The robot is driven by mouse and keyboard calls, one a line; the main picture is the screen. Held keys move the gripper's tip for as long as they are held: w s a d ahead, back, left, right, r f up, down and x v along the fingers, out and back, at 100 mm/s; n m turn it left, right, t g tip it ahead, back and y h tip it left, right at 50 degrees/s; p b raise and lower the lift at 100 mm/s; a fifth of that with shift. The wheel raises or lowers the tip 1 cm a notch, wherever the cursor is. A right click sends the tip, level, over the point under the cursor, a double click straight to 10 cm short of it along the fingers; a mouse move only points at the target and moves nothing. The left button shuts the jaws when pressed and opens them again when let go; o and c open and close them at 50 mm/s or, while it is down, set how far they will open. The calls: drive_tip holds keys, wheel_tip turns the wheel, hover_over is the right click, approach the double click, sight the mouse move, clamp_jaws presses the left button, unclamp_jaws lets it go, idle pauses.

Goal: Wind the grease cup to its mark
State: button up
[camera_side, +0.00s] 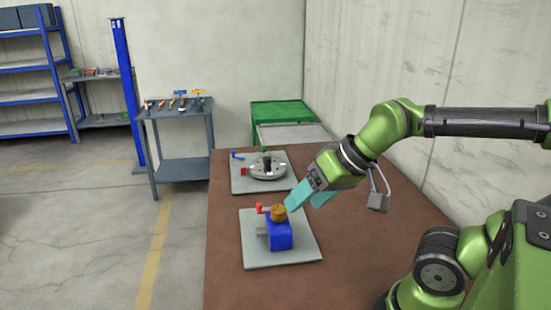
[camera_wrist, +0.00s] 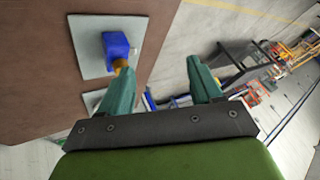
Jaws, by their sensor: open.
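The grease cup appears to be the brass-coloured round cap (camera_side: 278,213) on top of a blue block (camera_side: 280,236), with a red piece (camera_side: 263,209) beside it that may be its mark. In the wrist view the cap (camera_wrist: 119,63) shows partly behind the left finger, below the blue block (camera_wrist: 115,45). My gripper (camera_side: 305,200) is open and empty, with teal fingers just above and to the right of the cap. In the wrist view the space between the fingers (camera_wrist: 160,66) holds nothing, and the cap lies left of it. Any mark line is too small to see.
The blue block stands on a grey plate (camera_side: 253,256) on a brown table (camera_side: 235,290). Behind it, another plate (camera_side: 240,186) carries a round grey fixture (camera_side: 267,170) with red, blue and green parts. A tool cart (camera_side: 180,135) stands beyond the table. The table's front is clear.

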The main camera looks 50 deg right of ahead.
drive_tip(key=w+m, duration=0.1)
drive_tip(key=w, duration=0.1)
drive_tip(key=w+d+m+g, duration=0.1)
drive_tip(key=w, duration=0.1)
drive_tip(key=w+d+m+g, duration=0.1)
drive_tip(key=w+m, duration=0.1)
drive_tip(key=shift+d, duration=0.25)
drive_tip(key=r+m+g+h, duration=0.2)
drive_tip(key=m+g, duration=0.3)
drive_tip(key=m, duration=2.3)
hover_over(278, 208)
wheel_tip(278, 208, down, 16)
drive_tip(key=shift+f, duration=0.25)
drive_tip(key=c, duration=1)
drive_tip(key=shift+c, duration=0.2)
